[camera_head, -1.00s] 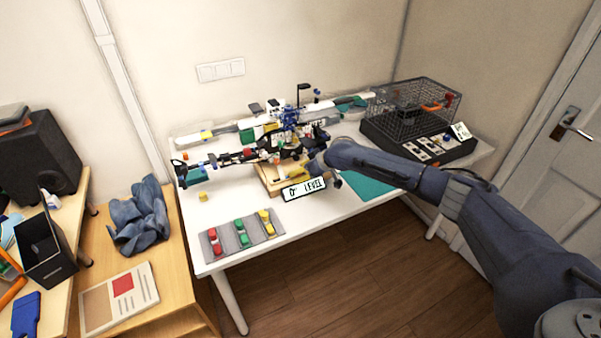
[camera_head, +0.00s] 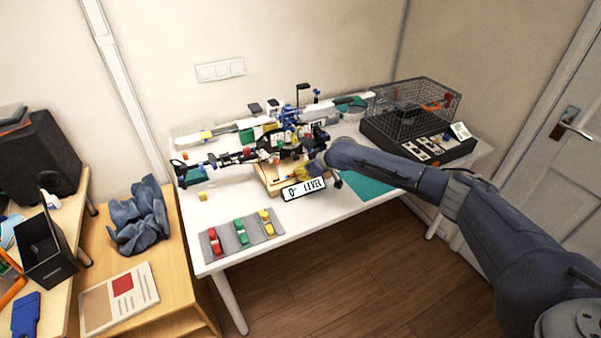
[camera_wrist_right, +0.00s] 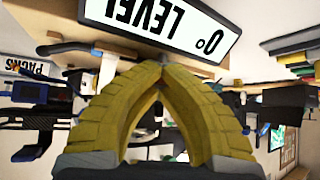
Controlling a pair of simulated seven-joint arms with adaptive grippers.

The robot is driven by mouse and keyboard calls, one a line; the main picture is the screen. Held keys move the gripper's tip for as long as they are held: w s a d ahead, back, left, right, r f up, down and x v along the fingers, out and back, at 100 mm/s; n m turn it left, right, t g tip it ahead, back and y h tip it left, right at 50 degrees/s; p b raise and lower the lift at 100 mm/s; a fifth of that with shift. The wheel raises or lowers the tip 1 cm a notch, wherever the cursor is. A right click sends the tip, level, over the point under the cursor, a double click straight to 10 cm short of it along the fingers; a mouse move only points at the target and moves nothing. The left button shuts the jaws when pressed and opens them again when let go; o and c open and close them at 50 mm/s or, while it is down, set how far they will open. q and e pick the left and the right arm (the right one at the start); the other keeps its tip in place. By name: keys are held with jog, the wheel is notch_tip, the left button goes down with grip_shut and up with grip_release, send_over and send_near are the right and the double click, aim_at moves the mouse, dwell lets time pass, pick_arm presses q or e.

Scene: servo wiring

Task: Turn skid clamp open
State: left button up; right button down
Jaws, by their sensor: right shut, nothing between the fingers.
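My right gripper (camera_head: 301,172) is over the wooden stand (camera_head: 270,188) under the model helicopter (camera_head: 285,125), behind the "0° LEVEL" sign (camera_head: 303,190). In the right wrist view its yellow fingers (camera_wrist_right: 160,70) meet at the tips with nothing between them. The sign (camera_wrist_right: 165,25) shows upside down just beyond the tips, and dark bars of the model lie behind and beside the fingers. I cannot tell which small part is the skid clamp; it is too small or hidden by the gripper. My left gripper is not in view.
A mesh cage on a black box (camera_head: 410,110) stands at the back right. A grey mat (camera_head: 240,235) with red, green and yellow parts lies at the front left. A small yellow block (camera_head: 202,196) sits left of the stand. The table front between them is clear.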

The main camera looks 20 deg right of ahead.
jog(key=shift+w+a+r+n, duration=0.1)
jog(key=shift+w+r+n, duration=0.1)
jog(key=shift+n, duration=0.2)
jog(key=shift+w+r+n+g+y, duration=0.1)
jog(key=shift+n+g+y, duration=0.8)
jog(key=shift+n, duration=0.4)
jog(key=c, duration=1.6)
grip_release()
jog(key=shift+o, duration=1.4)
jog(key=v, duration=1.2)
jog(key=shift+f, duration=0.2)
